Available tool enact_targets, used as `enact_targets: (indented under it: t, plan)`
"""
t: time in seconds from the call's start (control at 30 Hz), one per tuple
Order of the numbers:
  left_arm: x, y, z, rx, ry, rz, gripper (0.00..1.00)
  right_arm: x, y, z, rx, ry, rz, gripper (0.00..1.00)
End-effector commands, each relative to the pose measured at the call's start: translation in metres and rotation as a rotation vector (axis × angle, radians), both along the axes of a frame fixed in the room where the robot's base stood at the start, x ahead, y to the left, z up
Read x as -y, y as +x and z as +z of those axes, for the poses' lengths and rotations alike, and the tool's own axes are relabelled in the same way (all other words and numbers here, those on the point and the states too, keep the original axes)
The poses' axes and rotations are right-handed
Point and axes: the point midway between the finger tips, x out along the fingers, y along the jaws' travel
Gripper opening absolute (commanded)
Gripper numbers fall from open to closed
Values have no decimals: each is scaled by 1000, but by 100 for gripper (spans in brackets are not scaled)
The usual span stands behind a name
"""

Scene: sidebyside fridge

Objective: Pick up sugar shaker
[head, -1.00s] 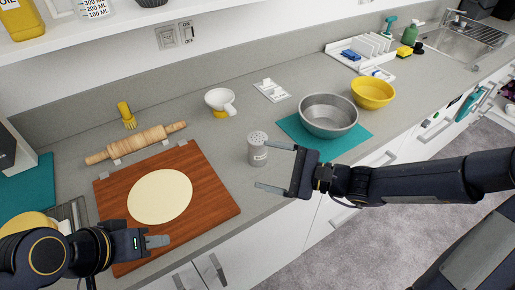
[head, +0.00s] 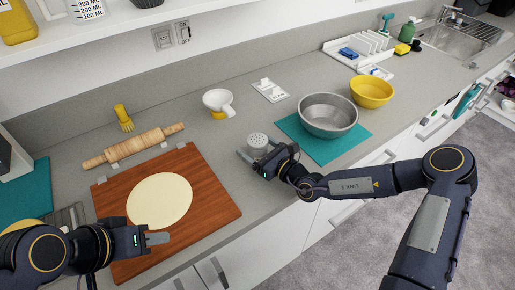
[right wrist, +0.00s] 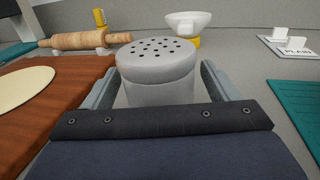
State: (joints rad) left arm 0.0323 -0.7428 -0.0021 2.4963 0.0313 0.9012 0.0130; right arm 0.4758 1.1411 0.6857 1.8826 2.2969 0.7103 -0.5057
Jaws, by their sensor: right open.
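The sugar shaker (head: 257,141) is a grey cylinder with a perforated top, upright on the counter right of the cutting board. It fills the middle of the right wrist view (right wrist: 157,72). My right gripper (head: 265,156) is open, with one finger on each side of the shaker; in the right wrist view (right wrist: 158,92) a gap shows on both sides. The shaker's lower part is hidden behind the gripper. My left gripper (head: 156,239) is over the front left of the cutting board, away from the shaker; its finger gap is unclear.
The cutting board (head: 215,205) with flat dough (head: 160,200) lies left of the shaker. A rolling pin (head: 134,147) and a white cup (head: 218,102) are behind. A metal bowl (head: 328,115) on a teal mat (head: 305,141) stands close on the right.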

Motion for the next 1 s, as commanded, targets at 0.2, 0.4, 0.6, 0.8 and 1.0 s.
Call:
enact_targets:
  t: [0.2, 0.4, 0.6, 0.8, 1.0]
  plan:
    - [0, 0, 2, 0, 0, 0, 36, -9, 8, 0, -1, -1, 1, 81]
    - [0, 0, 2, 0, 0, 0, 36, -8, 8, 0, 0, -1, 1, 73]
    - [0, 0, 2, 0, 0, 0, 36, -8, 8, 0, 1, -1, 0, 47]
    - [0, 0, 2, 0, 0, 0, 36, -8, 8, 0, 2, -1, 0, 27]
    - [0, 0, 2, 0, 0, 0, 36, -8, 8, 1, 2, -1, 1, 27]
